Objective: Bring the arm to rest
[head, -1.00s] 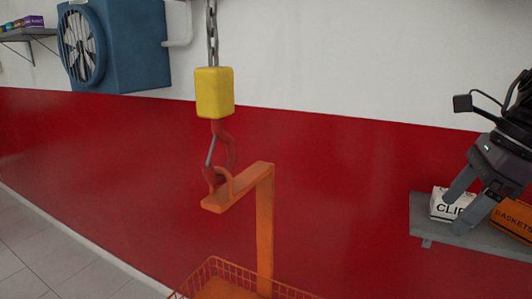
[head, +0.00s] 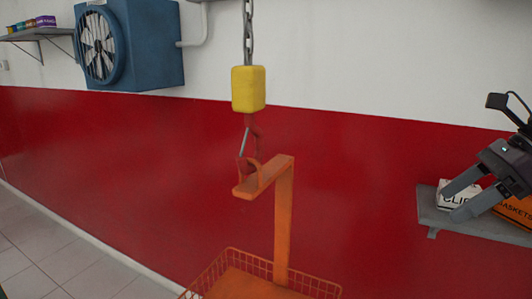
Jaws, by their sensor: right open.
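My right gripper (head: 464,202) is at the right edge of the head view. Its two grey fingers are apart, with nothing seen between them, and they point left and down. In the picture the fingers overlap the white box marked with a partly hidden label (head: 448,188) on the wall shelf; I cannot tell the gap in depth. Most of the right arm is out of frame. My left gripper is not in view.
A red hook (head: 249,150) under a yellow block (head: 248,89) hangs on a chain and passes through the eye of an orange basket carrier (head: 284,225). The grey shelf (head: 427,211) also bears an orange box (head: 515,209). A blue fan (head: 130,45) is on the wall. Floor shows at left.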

